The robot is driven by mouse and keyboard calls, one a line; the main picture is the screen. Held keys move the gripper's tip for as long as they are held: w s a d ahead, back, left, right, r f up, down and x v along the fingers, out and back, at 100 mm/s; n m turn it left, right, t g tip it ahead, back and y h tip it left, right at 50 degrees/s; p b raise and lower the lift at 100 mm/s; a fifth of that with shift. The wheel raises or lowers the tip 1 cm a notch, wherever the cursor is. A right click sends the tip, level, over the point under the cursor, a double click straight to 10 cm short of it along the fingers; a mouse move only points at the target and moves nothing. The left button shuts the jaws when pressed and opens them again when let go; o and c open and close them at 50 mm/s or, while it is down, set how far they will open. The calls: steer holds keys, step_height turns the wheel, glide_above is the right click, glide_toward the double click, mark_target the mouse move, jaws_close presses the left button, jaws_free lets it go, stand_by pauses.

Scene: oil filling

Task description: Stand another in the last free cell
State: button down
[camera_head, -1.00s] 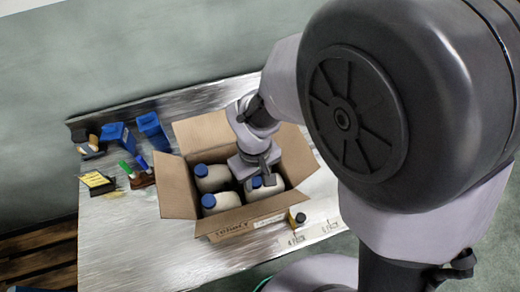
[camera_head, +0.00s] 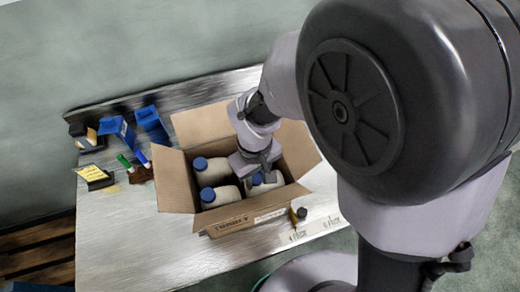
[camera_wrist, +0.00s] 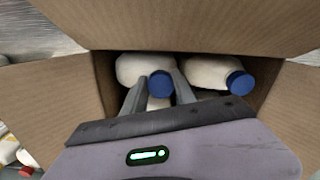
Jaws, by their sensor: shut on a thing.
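The open cardboard box (camera_head: 176,183) stands on the metal table. My gripper (camera_head: 262,170) reaches down into the right side of the box, at the front right bottle, and hides the back right part. In the wrist view, my gripper's fingers (camera_wrist: 159,92) are closed about a blue cap (camera_wrist: 160,83). Another white bottle (camera_wrist: 206,72) lies to the right there.
Blue containers (camera_head: 152,124), a dark jar (camera_head: 84,136), a yellow pad (camera_head: 92,174) and green and blue markers stand at the table's back left. A small dark item (camera_head: 302,213) is near the front right edge. The front left table is clear.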

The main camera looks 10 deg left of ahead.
steer(key=shift+f+b, duration=0.6)
steer(key=shift+f, duration=0.1)
steer(key=c, duration=0.9)
jaws_free()
